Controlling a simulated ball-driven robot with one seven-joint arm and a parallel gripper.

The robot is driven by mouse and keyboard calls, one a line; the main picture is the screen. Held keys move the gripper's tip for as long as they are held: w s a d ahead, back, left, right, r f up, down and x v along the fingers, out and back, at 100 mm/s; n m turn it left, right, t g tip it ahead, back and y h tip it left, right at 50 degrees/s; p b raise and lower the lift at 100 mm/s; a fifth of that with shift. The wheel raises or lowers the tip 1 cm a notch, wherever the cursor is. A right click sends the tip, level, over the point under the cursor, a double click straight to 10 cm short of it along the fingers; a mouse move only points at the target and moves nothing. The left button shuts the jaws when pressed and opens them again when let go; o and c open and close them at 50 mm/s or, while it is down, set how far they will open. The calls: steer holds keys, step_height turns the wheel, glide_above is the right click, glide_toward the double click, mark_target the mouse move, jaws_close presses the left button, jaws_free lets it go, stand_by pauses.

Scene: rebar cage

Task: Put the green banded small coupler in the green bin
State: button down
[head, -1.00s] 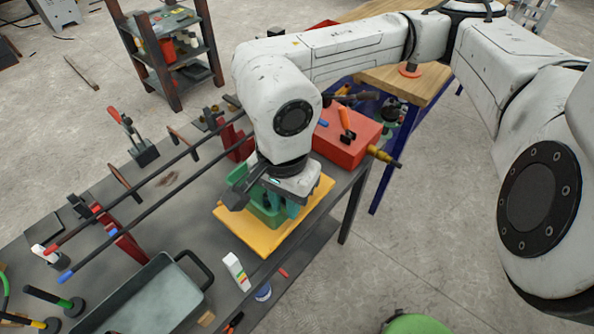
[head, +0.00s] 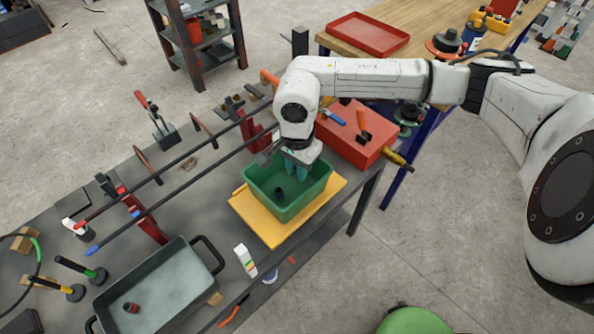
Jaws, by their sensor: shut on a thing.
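The green bin (head: 314,196) stands on a yellow board (head: 262,228) on the dark bench. A small dark cylinder (head: 279,193), like a coupler, is inside the bin near its middle. I cannot make out a green band on it. My gripper (head: 299,178) points down over the back right part of the bin, with its teal fingers low by the opening. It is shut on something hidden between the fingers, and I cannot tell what. The dark cylinder appears apart from the fingers. A coupler with a reddish band (head: 131,307) lies in the grey tray.
The grey tray (head: 165,282) is at the front left. Long bars (head: 165,169) on red stands run along the left. A red toolbox (head: 352,138) stands close behind the bin, near my arm.

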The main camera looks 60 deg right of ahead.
mark_target(297, 183)
steer(key=shift+w+d+f, duration=0.25)
steer(key=shift+d+f, duration=0.1)
steer(key=shift+f, duration=0.15)
step_height(297, 183, down, 2)
steer(key=shift+f+p, duration=0.25)
steer(key=shift+p, duration=0.6)
steer(key=shift+f, duration=0.3)
steer(key=shift+f+b, duration=0.2)
steer(key=shift+b, duration=0.1)
steer(key=c, duration=1)
jaws_free()
steer(key=shift+r, duration=0.1)
step_height(297, 183, up, 12)
steer(key=b, duration=0.2)
steer(key=shift+r+b, duration=0.15)
steer(key=shift+b, duration=0.15)
